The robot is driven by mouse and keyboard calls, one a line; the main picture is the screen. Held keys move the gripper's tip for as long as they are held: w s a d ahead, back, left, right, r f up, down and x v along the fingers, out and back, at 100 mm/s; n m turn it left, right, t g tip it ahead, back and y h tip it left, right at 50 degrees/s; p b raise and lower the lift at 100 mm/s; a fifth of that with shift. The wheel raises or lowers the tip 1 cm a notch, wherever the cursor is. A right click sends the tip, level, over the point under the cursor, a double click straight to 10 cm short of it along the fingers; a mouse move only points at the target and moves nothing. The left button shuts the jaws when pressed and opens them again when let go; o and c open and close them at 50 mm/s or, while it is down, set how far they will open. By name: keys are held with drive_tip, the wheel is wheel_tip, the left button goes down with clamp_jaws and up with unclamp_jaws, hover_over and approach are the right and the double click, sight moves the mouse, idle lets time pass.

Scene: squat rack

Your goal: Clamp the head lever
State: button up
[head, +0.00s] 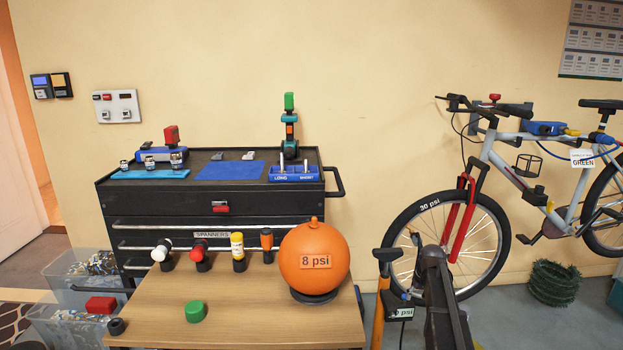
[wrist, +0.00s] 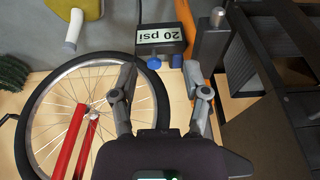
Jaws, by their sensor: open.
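A floor pump with an orange barrel (head: 380,318) and black handle (head: 386,254) stands right of the wooden bench. Its dark gauge box (wrist: 160,37) reads "20 psi" upside down in the wrist view, with small blue parts (wrist: 154,62) at its lower edge. I cannot tell which part is the head lever. My gripper (wrist: 166,85) is open and empty, its fingers spread below the gauge box. The orange barrel (wrist: 187,40) passes close beyond the right finger. In the head view my dark arm hides part of the area beside the pump.
The bicycle front wheel (head: 446,246), labelled "30 psi", is behind the pump; it also fills the left of the wrist view (wrist: 92,105). An orange "8 psi" ball (head: 314,250) sits on the bench (head: 240,322). A black tool cabinet (head: 216,226) stands behind.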

drive_tip(key=s+a+g, duration=0.1)
drive_tip(key=s+a, duration=0.8)
drive_tip(key=s, duration=0.6)
drive_tip(key=s+a+g, duration=0.2)
drive_tip(key=s+a, duration=0.6)
drive_tip(key=s, duration=0.6)
wheel_tip(320, 180, up, 29)
drive_tip(key=p, duration=2.9)
drive_tip(key=shift+w, duration=0.15)
drive_tip(key=shift+f, duration=0.15)
